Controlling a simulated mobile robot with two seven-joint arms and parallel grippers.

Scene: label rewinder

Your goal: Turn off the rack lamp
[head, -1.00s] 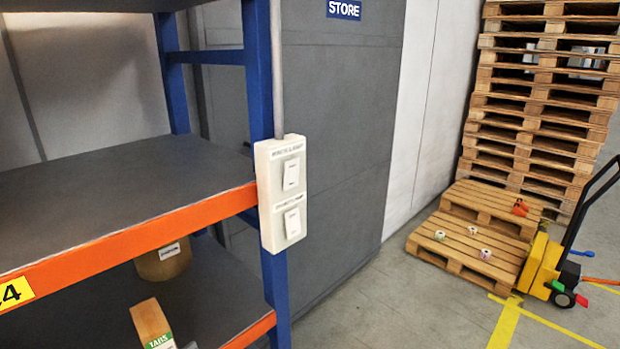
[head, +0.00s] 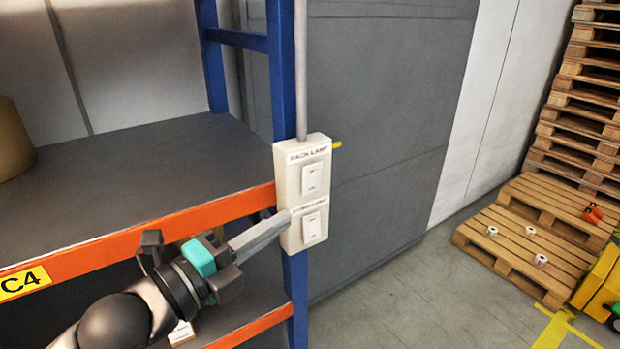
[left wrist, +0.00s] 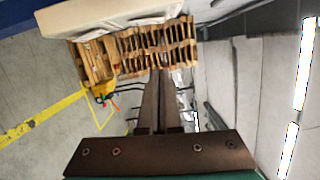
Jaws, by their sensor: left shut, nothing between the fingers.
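A cream switch box (head: 287,175) is fixed to the blue rack post. Its upper rocker switch (head: 312,178) sits under a label that seems to read RACK LAMP. A lower rocker switch (head: 312,228) sits under a smaller label that I cannot read clearly. My left gripper (head: 284,221) is shut and empty, its fingertips at the box's left side, level with the lower label. I cannot tell if they touch it. In the left wrist view the shut fingers (left wrist: 160,75) point away, below a pale slab (left wrist: 110,15) that looks like the box. The lamp itself is not visible.
An orange shelf beam (head: 150,232) runs just behind my left arm. The blue post (head: 283,70) and a grey conduit (head: 301,70) rise above the box. A grey STORE-side panel (head: 390,120) stands behind. Pallets (head: 520,250) are far right; floor between is clear.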

